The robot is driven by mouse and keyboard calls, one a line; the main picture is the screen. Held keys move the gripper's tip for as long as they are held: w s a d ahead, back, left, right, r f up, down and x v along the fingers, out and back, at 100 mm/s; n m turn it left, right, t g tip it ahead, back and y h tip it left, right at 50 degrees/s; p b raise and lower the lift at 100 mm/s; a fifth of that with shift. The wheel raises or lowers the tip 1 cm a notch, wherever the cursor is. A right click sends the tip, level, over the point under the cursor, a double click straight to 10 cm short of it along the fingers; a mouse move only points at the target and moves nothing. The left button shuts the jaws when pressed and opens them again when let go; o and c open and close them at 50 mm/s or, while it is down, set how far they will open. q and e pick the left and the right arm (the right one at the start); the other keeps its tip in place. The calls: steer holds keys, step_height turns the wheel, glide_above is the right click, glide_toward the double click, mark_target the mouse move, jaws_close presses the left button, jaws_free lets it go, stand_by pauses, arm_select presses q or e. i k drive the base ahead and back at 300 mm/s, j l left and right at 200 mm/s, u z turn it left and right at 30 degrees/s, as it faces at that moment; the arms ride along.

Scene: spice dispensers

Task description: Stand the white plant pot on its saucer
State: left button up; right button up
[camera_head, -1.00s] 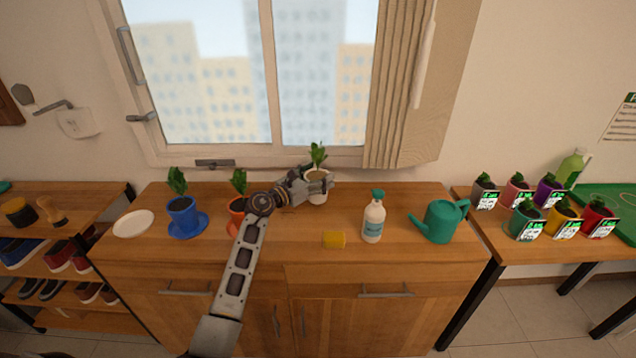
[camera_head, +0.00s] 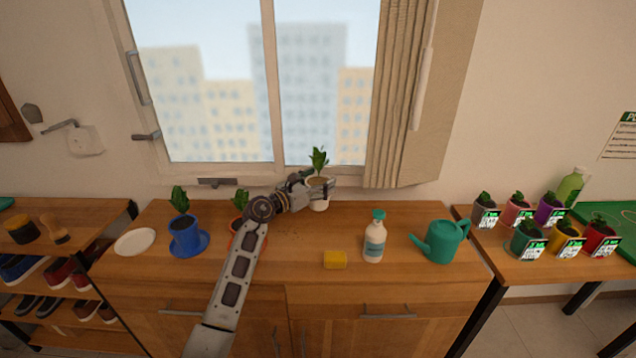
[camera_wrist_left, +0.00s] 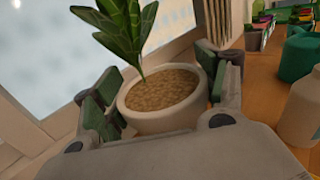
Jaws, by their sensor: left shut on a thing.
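The white plant pot (camera_head: 319,204) holds a green plant and stands upright near the back of the wooden cabinet, below the window. My left gripper (camera_head: 318,188) is shut around its upper part. In the left wrist view the pot (camera_wrist_left: 163,118) sits between the two fingers (camera_wrist_left: 165,100), with brown soil and green leaves. Whether the pot's base touches the cabinet top is hard to tell. An empty white saucer (camera_head: 135,242) lies at the left end of the cabinet top. My right gripper is not in view.
A blue pot (camera_head: 185,234) on a blue saucer stands between the white saucer and my left arm. An orange pot (camera_head: 237,228) is partly hidden behind that arm.

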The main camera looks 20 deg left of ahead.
mark_target(137, 240)
steer(key=k+j, duration=0.75)
steer(key=k, duration=0.1)
